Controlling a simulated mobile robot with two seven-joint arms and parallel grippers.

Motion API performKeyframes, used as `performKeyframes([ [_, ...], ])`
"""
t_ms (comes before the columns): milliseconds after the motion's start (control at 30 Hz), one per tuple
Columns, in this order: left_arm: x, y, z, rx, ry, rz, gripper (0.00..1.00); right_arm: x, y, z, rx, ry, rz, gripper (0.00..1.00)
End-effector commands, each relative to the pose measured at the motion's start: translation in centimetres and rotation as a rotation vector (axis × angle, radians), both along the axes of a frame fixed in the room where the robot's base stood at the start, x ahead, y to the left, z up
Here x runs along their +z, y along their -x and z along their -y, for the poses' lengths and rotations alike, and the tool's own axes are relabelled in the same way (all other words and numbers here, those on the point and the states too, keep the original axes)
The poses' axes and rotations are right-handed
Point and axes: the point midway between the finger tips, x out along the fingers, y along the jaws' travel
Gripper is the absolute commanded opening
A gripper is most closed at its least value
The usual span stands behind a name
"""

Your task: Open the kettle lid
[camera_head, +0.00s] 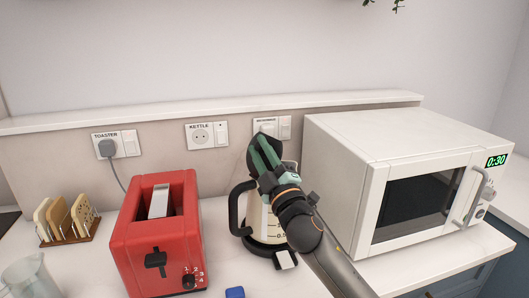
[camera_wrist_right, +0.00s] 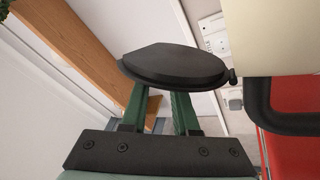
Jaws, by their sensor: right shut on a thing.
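The kettle (camera_head: 257,217) has a cream body, a black handle on its left and a black base. It stands on the counter between the toaster and the microwave. Its black lid (camera_head: 252,160) is tilted up at the top, partly behind my right gripper (camera_head: 264,156). In the right wrist view the lid (camera_wrist_right: 172,62) is a dark disc across the green fingertips of my right gripper (camera_wrist_right: 160,97), which is shut on it. The kettle's cream body (camera_wrist_right: 283,35) and black handle (camera_wrist_right: 288,122) show at the right there. My left gripper is out of view.
A red toaster (camera_head: 155,240) stands left of the kettle, and a white microwave (camera_head: 345,165) close on its right. A toast rack (camera_head: 68,220) and a clear jug (camera_head: 32,278) are at the left. A blue object (camera_head: 235,293) lies in front.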

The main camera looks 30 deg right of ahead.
Motion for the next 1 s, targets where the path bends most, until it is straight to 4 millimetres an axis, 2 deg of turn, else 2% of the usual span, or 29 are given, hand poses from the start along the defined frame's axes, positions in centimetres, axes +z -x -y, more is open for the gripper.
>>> performKeyframes([
  [667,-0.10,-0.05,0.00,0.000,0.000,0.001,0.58,0.11,0.09,-0.47,-0.001,0.067,0.011,0.00],
  [700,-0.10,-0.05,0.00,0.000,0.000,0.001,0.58,0.11,0.09,-0.47,-0.001,0.067,0.011,0.30],
  [933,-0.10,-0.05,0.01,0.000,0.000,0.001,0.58,0.08,0.09,-0.46,0.000,0.066,0.011,0.55],
  [1000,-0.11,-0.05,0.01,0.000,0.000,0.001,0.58,0.07,0.09,-0.46,0.000,0.066,0.011,0.56],
])
